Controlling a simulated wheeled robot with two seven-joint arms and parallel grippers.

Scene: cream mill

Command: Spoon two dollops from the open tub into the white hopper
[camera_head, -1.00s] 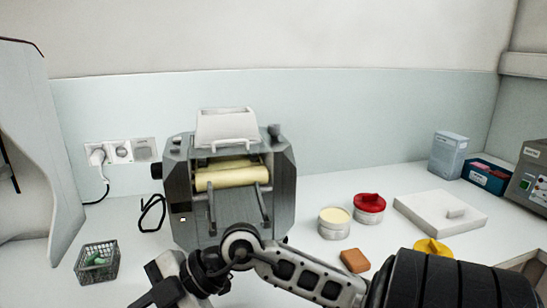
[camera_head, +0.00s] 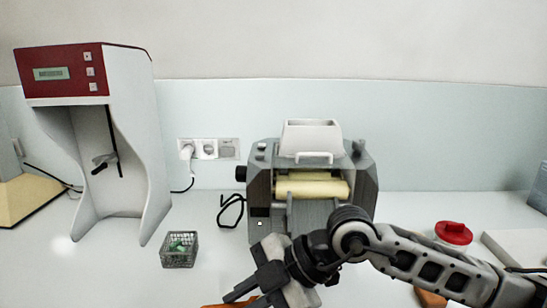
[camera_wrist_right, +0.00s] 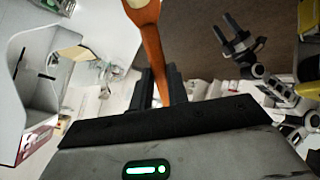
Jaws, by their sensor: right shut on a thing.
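The white hopper (camera_head: 311,140) sits upright on top of the grey mill (camera_head: 262,190), above its cream-coloured rollers (camera_head: 312,186). My right gripper (camera_head: 243,285) is low in front of the mill, left of its centre and apart from the hopper. In the right wrist view its black jaws (camera_wrist_right: 155,88) are shut on an orange-brown spoon (camera_wrist_right: 153,50). A pale patch shows at the spoon's far end, cut by the frame; I cannot tell if it is cream. The open tub is not visible now. My left gripper (camera_wrist_right: 238,36) shows only in the wrist view, jaws apart and empty.
A wire basket (camera_head: 179,252) with green things is on the counter at left. A tall red-and-white machine (camera_head: 150,150) stands behind it.

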